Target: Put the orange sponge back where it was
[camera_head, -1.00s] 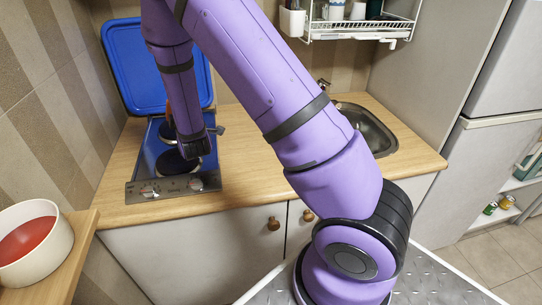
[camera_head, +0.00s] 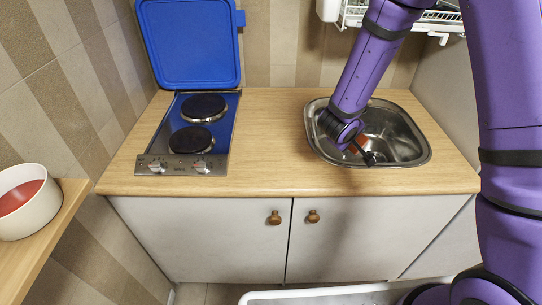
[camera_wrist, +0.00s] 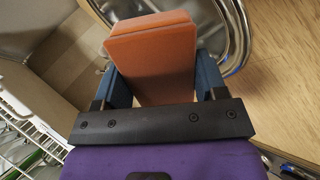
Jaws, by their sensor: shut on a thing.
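The orange sponge (camera_wrist: 153,55) is between the two blue fingers of my gripper (camera_wrist: 165,82) in the wrist view, with both fingers against its sides. In the head view my gripper (camera_head: 362,150) is over the sink (camera_head: 408,140), and a small part of the sponge (camera_head: 359,146) shows beside it. My wrist hides most of the sponge there. The metal sink rim also shows behind the sponge in the wrist view (camera_wrist: 237,40). I cannot tell whether the sponge touches the sink.
A hob (camera_head: 192,140) with two dark plates stands at the left, its blue lid (camera_head: 188,42) raised against the wall. Bare wooden counter (camera_head: 268,130) lies between hob and sink. A white rack (camera_head: 440,22) hangs above the sink. A white pot (camera_head: 40,215) stands at far left.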

